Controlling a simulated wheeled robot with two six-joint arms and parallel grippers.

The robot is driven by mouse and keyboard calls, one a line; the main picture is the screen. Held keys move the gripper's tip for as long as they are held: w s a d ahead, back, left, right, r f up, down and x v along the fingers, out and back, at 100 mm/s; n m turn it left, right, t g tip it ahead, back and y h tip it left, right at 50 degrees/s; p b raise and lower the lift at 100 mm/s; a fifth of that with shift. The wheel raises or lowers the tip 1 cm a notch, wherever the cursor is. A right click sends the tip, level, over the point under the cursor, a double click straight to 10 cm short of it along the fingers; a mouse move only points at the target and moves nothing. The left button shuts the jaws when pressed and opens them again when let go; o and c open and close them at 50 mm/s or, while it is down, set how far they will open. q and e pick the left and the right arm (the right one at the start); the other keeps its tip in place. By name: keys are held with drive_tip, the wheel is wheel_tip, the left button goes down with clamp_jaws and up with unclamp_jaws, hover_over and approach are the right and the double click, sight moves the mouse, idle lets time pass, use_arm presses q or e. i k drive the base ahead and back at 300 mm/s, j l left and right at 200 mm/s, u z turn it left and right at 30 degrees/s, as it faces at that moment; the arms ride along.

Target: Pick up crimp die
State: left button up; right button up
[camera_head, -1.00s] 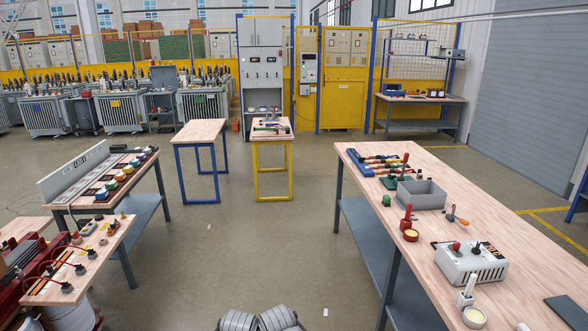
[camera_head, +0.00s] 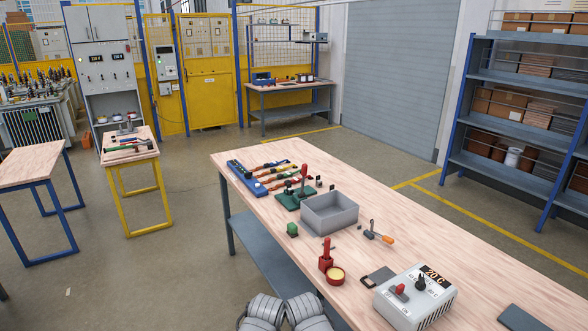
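I cannot tell for sure which piece is the crimp die. Small dark pieces (camera_head: 332,186) stand behind the bin, too small to make out. A green-based tool with a red handle (camera_head: 303,180) stands at the bin's back left corner. Two grey ribbed parts of my own arms show at the bottom edge. No gripper fingers can be seen, so neither gripper is in view.
A blue rack with several tools (camera_head: 247,180) lies at the bench's far left. Nearer are a red tool (camera_head: 326,257), a round yellow-topped tin (camera_head: 335,275) and a white control box (camera_head: 410,304). A yellow-legged table (camera_head: 140,152) stands left.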

sight(289, 190)
drive_tip(key=i+j, duration=0.4)
drive_tip(key=i, duration=0.2)
drive_tip(key=i+j, duration=0.4)
drive_tip(key=i, duration=0.2)
drive_tip(key=i+j, duration=0.35)
drive_tip(key=i, duration=0.3)
drive_tip(key=z, duration=0.05)
